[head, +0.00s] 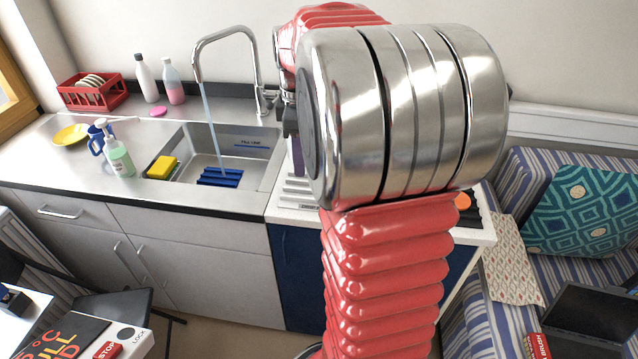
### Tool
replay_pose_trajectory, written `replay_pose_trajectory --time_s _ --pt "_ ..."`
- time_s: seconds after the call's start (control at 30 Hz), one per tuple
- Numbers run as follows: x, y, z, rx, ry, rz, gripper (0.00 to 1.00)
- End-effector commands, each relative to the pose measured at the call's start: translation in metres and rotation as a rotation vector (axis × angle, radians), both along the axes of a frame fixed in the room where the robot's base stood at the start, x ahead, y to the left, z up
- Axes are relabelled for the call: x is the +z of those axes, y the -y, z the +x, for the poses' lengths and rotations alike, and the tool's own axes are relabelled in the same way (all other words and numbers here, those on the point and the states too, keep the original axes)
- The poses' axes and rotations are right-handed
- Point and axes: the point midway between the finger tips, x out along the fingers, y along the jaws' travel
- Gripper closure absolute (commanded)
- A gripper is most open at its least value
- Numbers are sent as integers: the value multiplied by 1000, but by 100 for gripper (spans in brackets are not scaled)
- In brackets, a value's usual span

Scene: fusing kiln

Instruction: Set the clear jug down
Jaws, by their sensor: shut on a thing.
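My arm's large silver joint and red bellows block the middle of the head view. A dark sliver of my gripper (289,120) shows at the joint's left edge, above the right end of the sink. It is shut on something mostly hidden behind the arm. A narrow purple strip just below it appears to be part of the clear jug (298,156). I cannot tell whether the jug touches the surface below.
The tap (201,60) runs into the sink (248,150), which holds a blue rack (220,177). The white ridged drainer (290,215) is partly covered by my arm.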

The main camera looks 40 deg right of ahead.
Motion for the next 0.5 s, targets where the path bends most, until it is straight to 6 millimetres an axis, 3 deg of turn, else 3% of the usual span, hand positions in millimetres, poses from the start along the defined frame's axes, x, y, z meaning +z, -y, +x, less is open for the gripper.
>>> replay_pose_trajectory --time_s 0.3,0.5 --pt "-2 7 -5 -22 0 0 98" --pt "-26 8 -6 -25 -2 2 98"
